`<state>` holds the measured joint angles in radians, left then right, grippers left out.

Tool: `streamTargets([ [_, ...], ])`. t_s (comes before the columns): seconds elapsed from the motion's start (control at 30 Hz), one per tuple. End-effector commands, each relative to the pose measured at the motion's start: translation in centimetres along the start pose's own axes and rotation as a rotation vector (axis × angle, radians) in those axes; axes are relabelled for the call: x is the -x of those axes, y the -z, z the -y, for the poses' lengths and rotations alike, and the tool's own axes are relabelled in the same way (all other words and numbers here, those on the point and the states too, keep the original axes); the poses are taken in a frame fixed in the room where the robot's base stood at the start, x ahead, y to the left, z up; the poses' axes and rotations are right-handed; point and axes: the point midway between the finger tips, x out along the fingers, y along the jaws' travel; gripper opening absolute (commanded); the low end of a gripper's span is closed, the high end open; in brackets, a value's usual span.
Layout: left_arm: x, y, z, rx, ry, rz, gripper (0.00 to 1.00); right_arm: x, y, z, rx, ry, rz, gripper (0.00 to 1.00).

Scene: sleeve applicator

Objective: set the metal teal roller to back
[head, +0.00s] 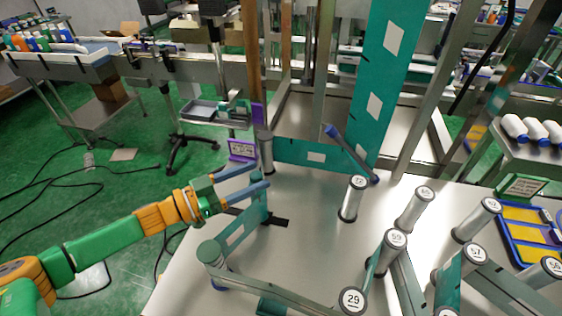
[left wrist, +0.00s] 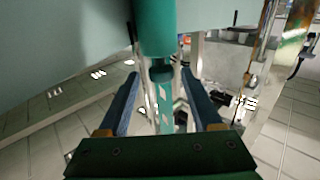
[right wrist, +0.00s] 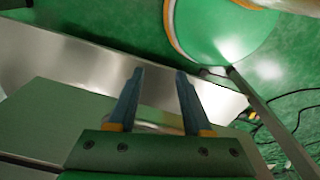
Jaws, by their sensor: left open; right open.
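Several metal rollers stand on the grey machine plate (head: 310,215) in the head view, with teal web running between them. A teal cylinder (left wrist: 157,28) with a narrower teal neck below it is ahead of my left gripper in the left wrist view, in line with the gap between the fingers. I cannot tell whether it is the teal roller. My left gripper (head: 262,178) is open, near a teal band (head: 248,222) and a black slot (head: 280,222) at the plate's left edge. My right gripper (right wrist: 158,75) is open and empty in the right wrist view.
A metal roller (head: 265,152) stands behind my left gripper beside a purple-framed label (head: 242,150). A blue-ended bar (head: 352,155) leans near roller 72 (head: 353,198). Numbered rollers crowd the plate's right side. The plate's middle left is clear.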

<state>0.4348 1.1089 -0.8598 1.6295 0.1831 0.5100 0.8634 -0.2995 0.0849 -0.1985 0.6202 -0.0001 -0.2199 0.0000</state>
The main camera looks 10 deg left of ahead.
Motion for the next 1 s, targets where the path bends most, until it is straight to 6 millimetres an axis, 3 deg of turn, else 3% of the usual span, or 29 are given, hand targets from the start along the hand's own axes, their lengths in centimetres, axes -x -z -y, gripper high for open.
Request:
streamTargets([
  [0.1, -2.6, 0.5, 0.0, -0.001, 0.0, -0.005, 0.66, 1.1, 0.1, 0.0, 0.0, 0.001, 0.0, 0.5],
  [0.23, -4.7, 0.2, 0.1, -0.001, 0.002, -0.001, 0.66, 1.4, 0.1, 0.3, -0.002, 0.006, 0.001, 0.5],
  [0.53, -5.5, -0.1, 0.1, -0.003, 0.004, 0.004, 0.66, 1.4, 0.1, 0.5, -0.002, 0.009, 0.0, 0.5],
  [0.57, -5.5, -0.1, 0.1, -0.003, 0.004, 0.004, 0.64, 1.4, 0.1, 0.5, -0.002, 0.009, 0.0, 0.5],
  [0.8, -5.4, -0.1, 0.1, -0.003, 0.004, 0.003, 0.0, 1.4, 0.1, 0.5, -0.001, 0.008, 0.0, 0.5],
  [1.0, -5.4, -0.1, 0.1, -0.003, 0.004, 0.003, 0.0, 1.4, 0.1, 0.3, 0.0, 0.005, 0.0, 0.5],
])
